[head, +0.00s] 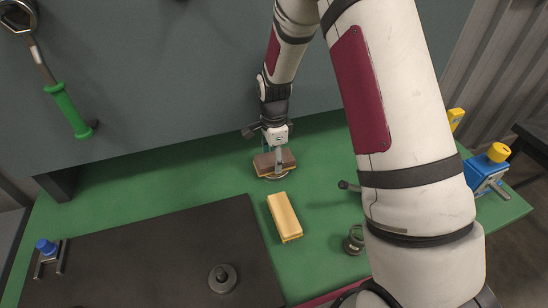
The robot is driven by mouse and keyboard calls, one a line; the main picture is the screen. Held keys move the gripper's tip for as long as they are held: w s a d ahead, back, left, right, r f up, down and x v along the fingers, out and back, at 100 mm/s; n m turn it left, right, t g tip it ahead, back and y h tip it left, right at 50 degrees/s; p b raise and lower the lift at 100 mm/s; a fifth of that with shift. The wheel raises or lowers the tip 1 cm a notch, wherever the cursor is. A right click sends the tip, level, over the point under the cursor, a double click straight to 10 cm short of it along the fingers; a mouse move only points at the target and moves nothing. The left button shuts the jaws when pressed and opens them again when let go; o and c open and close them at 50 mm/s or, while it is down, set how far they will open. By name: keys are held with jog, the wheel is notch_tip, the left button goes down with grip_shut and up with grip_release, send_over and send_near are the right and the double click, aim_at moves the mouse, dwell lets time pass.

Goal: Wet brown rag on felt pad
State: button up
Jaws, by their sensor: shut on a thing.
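My gripper (278,155) is at the back middle of the green bench, pointing down. It is shut on a brown folded-looking piece with a tan lower edge (263,163), which looks like the brown rag. The fingers hide its middle. A round grey rim shows just under its front edge; I cannot tell whether the rag touches it. I cannot tell whether the rag is wet. A dark flat mat (140,262) lies at the front left, perhaps the felt pad. A yellow block (285,216) lies between the mat and my arm.
A grey flanged disc (222,278) sits on the mat. A small blue-topped stand (47,250) is at its left edge. A dark ring-shaped part (354,240) is beside my arm. A blue and yellow device (486,170) stands at right. A green-handled tool (67,108) hangs on the back panel.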

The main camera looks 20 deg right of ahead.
aim_at(274, 158)
jog(key=shift+r+p, duration=0.95)
jog(key=shift+r, duration=2.55)
jog(key=shift+w, duration=0.1)
